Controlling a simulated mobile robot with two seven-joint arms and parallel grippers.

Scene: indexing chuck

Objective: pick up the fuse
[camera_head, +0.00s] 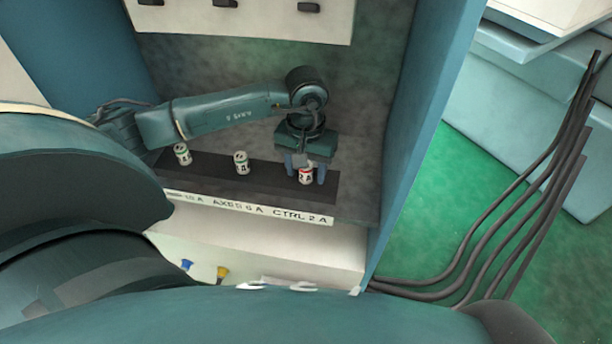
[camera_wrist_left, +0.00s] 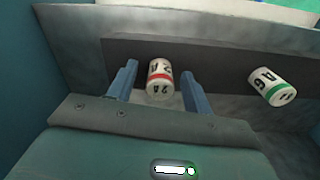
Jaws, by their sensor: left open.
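A white fuse with a red band (camera_head: 306,175) stands on the dark strip above the "CTRL 2 A" label. My left gripper (camera_head: 305,178) is over it, with its two blue fingers on either side. In the left wrist view this red-banded fuse (camera_wrist_left: 160,80) sits between the fingertips (camera_wrist_left: 158,84), with a gap visible beside each finger. The left gripper is open. A green-banded fuse (camera_wrist_left: 271,87) lies to the right in that view. In the head view, another white fuse (camera_head: 241,162) stands mid-strip and a green-banded fuse (camera_head: 182,154) at the left end. My right gripper is not seen.
The dark strip (camera_head: 215,172) runs along a shelf inside a blue cabinet, whose right wall (camera_head: 420,150) stands close to my gripper. A label rail (camera_head: 250,207) edges the shelf. A white panel with dark knobs (camera_head: 250,18) hangs above. Black cables (camera_head: 500,225) run outside right.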

